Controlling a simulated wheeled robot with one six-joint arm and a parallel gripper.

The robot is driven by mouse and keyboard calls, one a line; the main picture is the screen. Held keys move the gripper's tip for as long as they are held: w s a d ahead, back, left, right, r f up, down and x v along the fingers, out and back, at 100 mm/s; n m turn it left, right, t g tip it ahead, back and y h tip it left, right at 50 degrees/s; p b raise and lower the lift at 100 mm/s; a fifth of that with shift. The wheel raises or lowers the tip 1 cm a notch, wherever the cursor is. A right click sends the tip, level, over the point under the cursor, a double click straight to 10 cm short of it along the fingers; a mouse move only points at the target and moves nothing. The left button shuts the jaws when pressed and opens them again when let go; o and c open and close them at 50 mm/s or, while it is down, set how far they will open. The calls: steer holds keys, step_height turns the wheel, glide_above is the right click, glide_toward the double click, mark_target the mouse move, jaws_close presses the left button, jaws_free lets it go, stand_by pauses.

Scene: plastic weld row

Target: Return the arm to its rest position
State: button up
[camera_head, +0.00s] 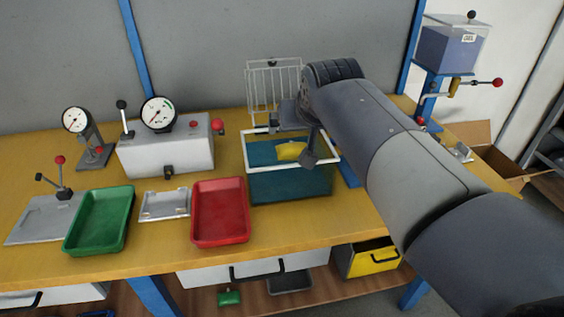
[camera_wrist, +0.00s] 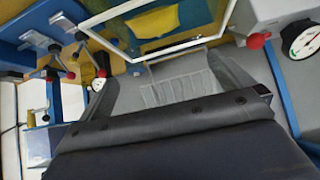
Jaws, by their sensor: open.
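My arm reaches from the lower right over the workbench in the head view. My gripper (camera_head: 298,135) is open, above a white-framed station with a teal base (camera_head: 290,185). A yellow piece (camera_head: 291,151) lies inside the white frame (camera_head: 248,152), close to the gripper's fingers in the picture; I cannot tell whether they touch. In the wrist view the yellow piece (camera_wrist: 153,22) and white frame (camera_wrist: 160,55) show at the top, with nothing seen held. My own arm hides part of the station's right side.
A wire guard (camera_head: 272,85) stands behind the frame. A gauge box (camera_head: 165,150), a green tray (camera_head: 100,220) and a red tray (camera_head: 220,212) stand to the left. A lever device with a hopper (camera_head: 448,50) stands at the right. A cardboard box (camera_head: 500,165) is beyond the bench end.

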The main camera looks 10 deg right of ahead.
mark_target(294, 145)
steer(key=b+x, duration=0.1)
steer(key=x, duration=0.9)
steer(key=shift+f+b, duration=0.15)
steer(key=shift+b, duration=0.15)
steer(key=shift+w+p, duration=0.35)
steer(key=shift+w, duration=0.05)
step_height(294, 145, up, 5)
steer(key=p, duration=0.3)
steer(key=shift+s, duration=0.1)
steer(key=shift+f, duration=0.15)
